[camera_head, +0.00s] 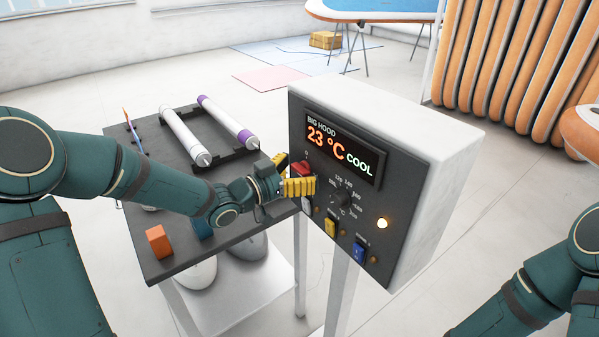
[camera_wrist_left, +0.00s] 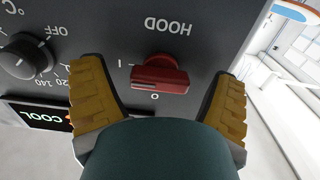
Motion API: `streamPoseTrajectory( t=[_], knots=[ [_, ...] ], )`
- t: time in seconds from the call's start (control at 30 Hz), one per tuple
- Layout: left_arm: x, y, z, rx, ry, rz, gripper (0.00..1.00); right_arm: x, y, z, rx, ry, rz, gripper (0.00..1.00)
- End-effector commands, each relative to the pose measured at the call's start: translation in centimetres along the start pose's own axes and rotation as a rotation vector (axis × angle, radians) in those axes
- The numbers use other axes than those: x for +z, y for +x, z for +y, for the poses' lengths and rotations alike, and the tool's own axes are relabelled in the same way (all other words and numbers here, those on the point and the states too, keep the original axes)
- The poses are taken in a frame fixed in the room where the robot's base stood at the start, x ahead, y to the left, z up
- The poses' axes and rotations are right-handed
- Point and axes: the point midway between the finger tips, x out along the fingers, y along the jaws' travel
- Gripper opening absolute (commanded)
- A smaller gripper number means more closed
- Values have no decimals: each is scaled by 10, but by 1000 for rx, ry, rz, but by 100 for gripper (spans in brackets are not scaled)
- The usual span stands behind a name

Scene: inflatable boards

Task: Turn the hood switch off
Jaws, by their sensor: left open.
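The hood switch (camera_head: 303,168) is a red rotary handle on the dark front panel of the control box (camera_head: 440,125). In the left wrist view the switch (camera_wrist_left: 160,75) shows upside down under the word HOOD, its handle lying crosswise with one end near the "I" mark; the "O" mark is below it. My left gripper (camera_head: 291,175) is at the panel, its yellow fingers open. In the wrist view the fingers of this gripper (camera_wrist_left: 160,90) stand either side of the switch, with gaps on both sides. My right gripper is out of view; only part of its arm shows.
The box's display (camera_head: 343,148) reads 23 °C COOL. A dial (camera_head: 341,198), a yellow switch (camera_head: 330,227), a blue switch (camera_head: 359,252) and a lit lamp (camera_head: 382,223) share the panel. The dark table (camera_head: 170,262) holds rollers (camera_head: 228,122) and an orange block (camera_head: 159,241).

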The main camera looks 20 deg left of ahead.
Motion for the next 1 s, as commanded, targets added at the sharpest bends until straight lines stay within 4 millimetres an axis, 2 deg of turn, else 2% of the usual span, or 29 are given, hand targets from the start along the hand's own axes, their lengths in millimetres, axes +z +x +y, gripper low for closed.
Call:
streamPoseTrajectory(
  t=[0.3, 0.33, 0.37, 0.5, 0.53, 0.77, 1.0],
  knots=[
    [0, 3, 0, 0, 0, 0, 87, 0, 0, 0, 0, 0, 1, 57],
    [0, 3, 0, 0, 0, 0, 83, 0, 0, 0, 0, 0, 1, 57],
    [0, 3, 0, 0, 0, 0, 72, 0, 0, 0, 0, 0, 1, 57],
    [0, 3, 0, 0, 0, 0, 23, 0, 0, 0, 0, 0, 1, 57],
    [0, 3, 0, 0, 0, 0, 19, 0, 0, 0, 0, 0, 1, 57],
    [0, 2, 0, 0, -7, 0, 19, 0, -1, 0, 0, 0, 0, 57],
    [-2, 2, 0, -1, -79, -2, 19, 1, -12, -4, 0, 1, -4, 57]
  ],
)
